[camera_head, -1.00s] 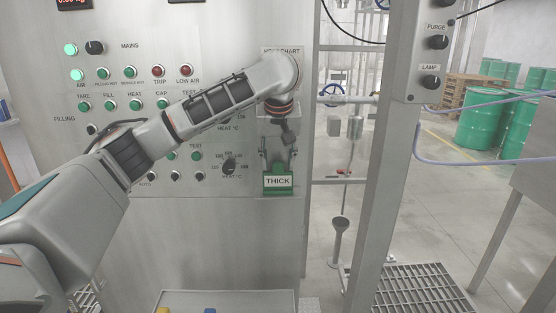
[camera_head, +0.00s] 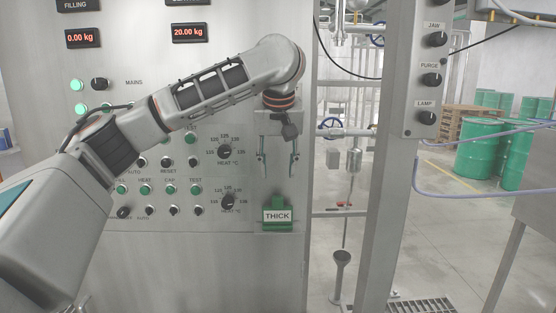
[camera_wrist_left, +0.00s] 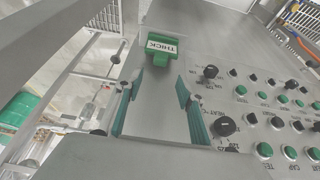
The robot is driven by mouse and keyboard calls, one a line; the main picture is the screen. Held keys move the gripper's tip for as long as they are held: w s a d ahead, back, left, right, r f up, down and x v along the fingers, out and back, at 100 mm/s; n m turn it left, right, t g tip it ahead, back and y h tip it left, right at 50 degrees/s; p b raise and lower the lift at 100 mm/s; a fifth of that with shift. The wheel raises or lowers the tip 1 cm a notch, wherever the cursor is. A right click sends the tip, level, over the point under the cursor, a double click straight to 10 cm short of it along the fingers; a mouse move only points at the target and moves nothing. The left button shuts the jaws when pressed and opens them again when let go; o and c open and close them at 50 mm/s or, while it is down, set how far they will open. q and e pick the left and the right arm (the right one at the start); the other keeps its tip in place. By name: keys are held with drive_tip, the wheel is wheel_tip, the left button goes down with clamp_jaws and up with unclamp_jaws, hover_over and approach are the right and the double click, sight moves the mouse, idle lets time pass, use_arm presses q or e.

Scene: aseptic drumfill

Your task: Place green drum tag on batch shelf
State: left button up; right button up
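The green drum tag (camera_head: 277,216), with a white label reading THICK, stands upright on a small ledge (camera_head: 276,229) low on the right side of the control panel. It also shows in the left wrist view (camera_wrist_left: 156,54), beyond the fingertips. My left gripper (camera_head: 278,174) is open and empty. Its two fingers point down, apart, a little above the tag, with a visible gap between them and it. The wrist view shows clear space between the fingers (camera_wrist_left: 158,82). My right gripper is not in view.
The panel (camera_head: 150,255) carries several knobs and buttons left of the tag. A metal post (camera_head: 387,170) stands to the right. Green barrels (camera_head: 481,150) and a wooden pallet (camera_head: 465,118) are far off at the right.

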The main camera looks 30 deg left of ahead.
use_arm(q)
drive_tip(key=shift+v, duration=1.15)
